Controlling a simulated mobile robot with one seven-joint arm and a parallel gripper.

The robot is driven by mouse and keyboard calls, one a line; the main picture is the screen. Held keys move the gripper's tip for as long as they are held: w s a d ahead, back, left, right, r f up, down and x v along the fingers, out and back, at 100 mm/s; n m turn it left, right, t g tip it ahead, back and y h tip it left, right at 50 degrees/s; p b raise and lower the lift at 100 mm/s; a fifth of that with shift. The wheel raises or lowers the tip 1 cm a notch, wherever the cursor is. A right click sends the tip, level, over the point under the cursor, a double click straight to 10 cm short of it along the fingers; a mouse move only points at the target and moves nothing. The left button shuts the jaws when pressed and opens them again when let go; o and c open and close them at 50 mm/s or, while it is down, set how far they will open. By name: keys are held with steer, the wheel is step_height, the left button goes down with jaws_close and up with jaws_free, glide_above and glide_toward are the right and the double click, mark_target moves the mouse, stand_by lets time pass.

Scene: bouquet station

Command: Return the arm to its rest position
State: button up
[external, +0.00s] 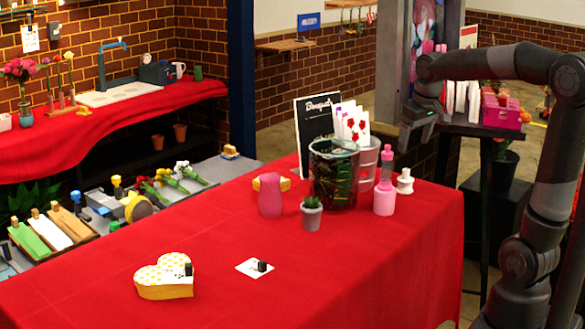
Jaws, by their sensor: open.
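My arm comes in from the right edge, bent at the elbow. My gripper (408,138) is raised above the far right side of the red-covered table, to the right of the card holder. It is open, and I see nothing between its fingers. It is small and dark here, so its fingertips are hard to make out. It appears apart from the things on the table.
On the table (350,277) stand a dark glass vase (333,180), a pink bottle (384,198), a pink vase (270,195), a small potted plant (311,213) and a heart-shaped box (165,278). A shelf with pink boxes (500,110) stands behind my gripper.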

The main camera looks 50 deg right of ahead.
steer(key=s+a+f+n+t+y, duration=0.1)
steer(key=s+a+f, duration=0.3)
steer(key=s+a, duration=0.8)
steer(key=shift+s+a+n+t, duration=0.2)
steer(key=shift+s+n+t, duration=0.7)
steer(key=shift+s, duration=0.35)
